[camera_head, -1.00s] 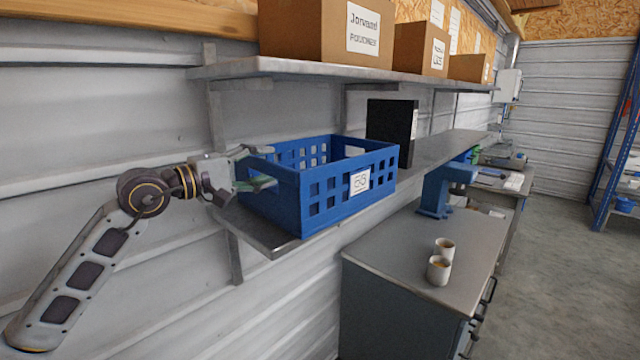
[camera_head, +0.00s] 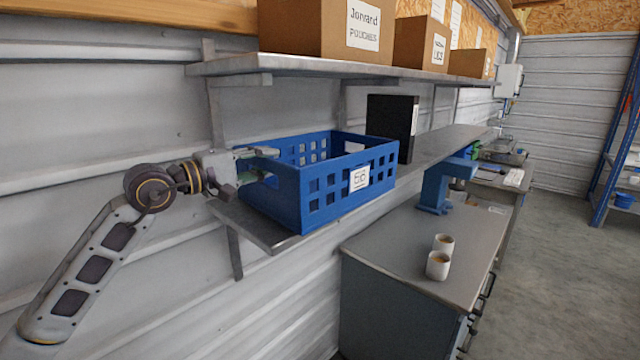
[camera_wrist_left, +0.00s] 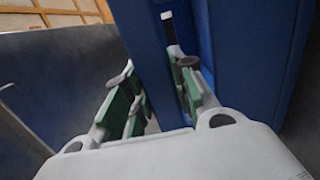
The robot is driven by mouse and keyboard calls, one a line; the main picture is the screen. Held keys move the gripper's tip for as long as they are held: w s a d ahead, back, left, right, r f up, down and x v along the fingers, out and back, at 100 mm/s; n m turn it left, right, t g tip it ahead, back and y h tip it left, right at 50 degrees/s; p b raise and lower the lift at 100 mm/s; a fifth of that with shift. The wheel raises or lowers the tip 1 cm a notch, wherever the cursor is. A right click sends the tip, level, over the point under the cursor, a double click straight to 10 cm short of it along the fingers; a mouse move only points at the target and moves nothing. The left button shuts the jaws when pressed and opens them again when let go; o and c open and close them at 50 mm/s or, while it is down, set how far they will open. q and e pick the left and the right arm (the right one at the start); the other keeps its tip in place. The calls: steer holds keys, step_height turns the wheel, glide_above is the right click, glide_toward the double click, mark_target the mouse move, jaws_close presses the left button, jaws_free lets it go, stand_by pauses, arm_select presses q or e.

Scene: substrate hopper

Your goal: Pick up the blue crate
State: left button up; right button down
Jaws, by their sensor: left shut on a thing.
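The blue crate (camera_head: 340,190) sits on the lower metal shelf (camera_head: 262,232), with a white label on its front side. My left gripper (camera_head: 262,157) is at the crate's left end, shut on the rim of that wall. In the left wrist view the green-padded fingers (camera_wrist_left: 160,105) stand on either side of a blue crate wall (camera_wrist_left: 160,60). The crate looks level and appears to rest on the shelf. My right gripper is in neither view.
A black box (camera_head: 390,128) stands on the shelf just behind the crate. An upper shelf (camera_head: 300,67) with cardboard boxes (camera_head: 330,30) hangs above. Two cups (camera_head: 438,264) stand on a grey cabinet (camera_head: 400,250) below right, near a blue stand (camera_head: 435,195).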

arm_select(q)
jaws_close()
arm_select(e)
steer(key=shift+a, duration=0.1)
arm_select(q)
steer(key=shift+r, duration=0.1)
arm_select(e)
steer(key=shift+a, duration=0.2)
arm_select(q)
steer(key=shift+r, duration=0.15)
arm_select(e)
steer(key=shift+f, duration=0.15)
